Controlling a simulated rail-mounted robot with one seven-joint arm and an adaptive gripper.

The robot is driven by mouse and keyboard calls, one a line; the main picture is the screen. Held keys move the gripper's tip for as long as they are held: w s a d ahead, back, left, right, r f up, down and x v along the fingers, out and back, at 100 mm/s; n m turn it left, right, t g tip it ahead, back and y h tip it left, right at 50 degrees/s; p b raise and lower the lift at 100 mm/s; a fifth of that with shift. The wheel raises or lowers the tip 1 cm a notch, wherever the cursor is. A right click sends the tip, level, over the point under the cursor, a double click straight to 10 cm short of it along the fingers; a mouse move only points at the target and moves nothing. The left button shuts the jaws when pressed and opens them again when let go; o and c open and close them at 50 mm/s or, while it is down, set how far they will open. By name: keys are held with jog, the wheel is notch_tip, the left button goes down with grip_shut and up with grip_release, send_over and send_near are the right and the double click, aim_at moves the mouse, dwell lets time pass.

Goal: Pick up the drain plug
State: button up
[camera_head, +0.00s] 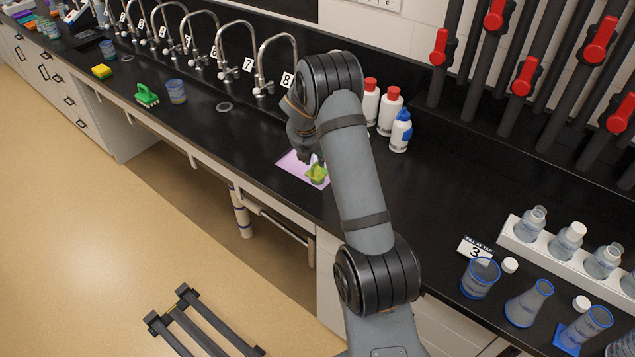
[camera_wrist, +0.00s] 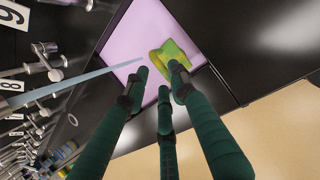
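I cannot pick out the drain plug for certain in either view. A yellow-green object (camera_head: 317,174) lies on a pink mat (camera_head: 292,164) on the black counter; its shape is unclear. In the wrist view the yellow-green object (camera_wrist: 176,50) is on the mat (camera_wrist: 130,40), by the tip of my right-hand finger. My gripper (camera_wrist: 159,78) has three dark green fingers with their tips apart, and no held thing shows between them. Whether a tip touches the yellow-green object is unclear. In the head view my arm partly hides my gripper (camera_head: 306,158).
Numbered taps (camera_head: 265,75) line the counter's back. White bottles with red caps (camera_head: 389,110) and a blue-capped bottle (camera_head: 400,130) stand right of my arm. In the wrist view a thin pale blue rod-like shape (camera_wrist: 85,78) crosses towards the left fingertip. Flasks (camera_head: 529,303) stand at right.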

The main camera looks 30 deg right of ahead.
aim_at(318, 176)
jog(key=x, duration=0.4)
jog(key=shift+a+f, duration=0.15)
jog(key=shift+f, duration=0.15)
jog(key=shift+c, duration=0.8)
jog(key=c, duration=0.4)
jog(key=shift+r, duration=0.1)
grip_shut()
